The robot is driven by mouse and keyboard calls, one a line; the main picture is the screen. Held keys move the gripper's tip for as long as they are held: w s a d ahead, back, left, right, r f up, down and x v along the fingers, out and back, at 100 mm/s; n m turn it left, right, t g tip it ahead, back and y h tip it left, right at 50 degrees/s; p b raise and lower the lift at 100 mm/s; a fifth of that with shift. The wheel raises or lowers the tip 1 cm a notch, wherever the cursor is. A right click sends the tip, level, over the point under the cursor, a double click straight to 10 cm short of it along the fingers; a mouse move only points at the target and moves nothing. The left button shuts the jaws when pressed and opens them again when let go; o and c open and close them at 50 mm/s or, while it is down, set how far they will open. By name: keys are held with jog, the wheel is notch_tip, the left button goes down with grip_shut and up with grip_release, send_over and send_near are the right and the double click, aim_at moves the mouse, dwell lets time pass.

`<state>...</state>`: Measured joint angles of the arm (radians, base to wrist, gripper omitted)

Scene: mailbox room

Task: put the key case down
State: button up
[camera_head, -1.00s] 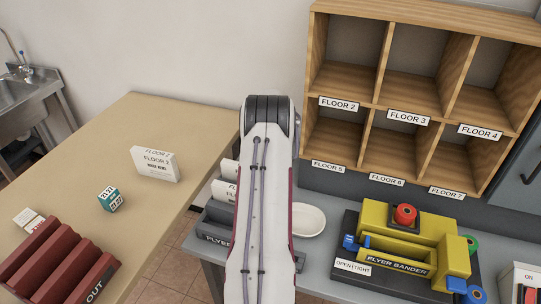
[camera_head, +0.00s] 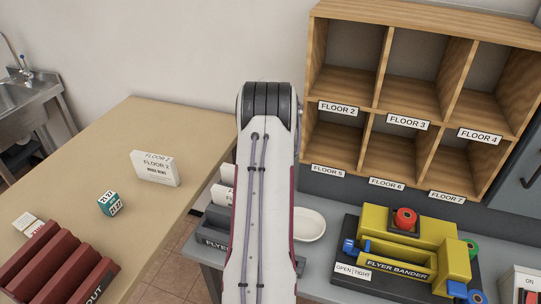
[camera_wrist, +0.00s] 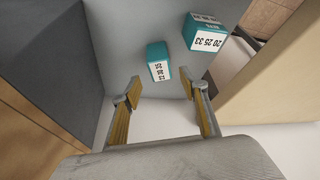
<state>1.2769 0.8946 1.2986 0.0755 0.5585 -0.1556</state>
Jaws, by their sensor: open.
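My gripper (camera_wrist: 163,103) shows in the wrist view, its two fingers apart with nothing between them. A small teal block with a white number label (camera_wrist: 159,62) lies beyond the fingertips on a grey surface (camera_wrist: 120,25). A larger teal block labelled 20 25 33 (camera_wrist: 205,38) is to its right. Neither touches the fingers. I cannot make out a key case in either view. In the head view my arm hides the gripper and part of the grey counter (camera_head: 318,262).
The beige table (camera_head: 125,130) at left holds a teal block (camera_head: 110,203), a white flyer stack (camera_head: 155,168) and a dark red rack (camera_head: 50,265). On the counter are a white dish (camera_head: 309,225) and a yellow flyer bander (camera_head: 420,240). Wooden pigeonholes (camera_head: 375,103) stand behind.

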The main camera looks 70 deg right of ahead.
jog(key=shift+v, duration=3)
jog(key=shift+a, duration=0.1)
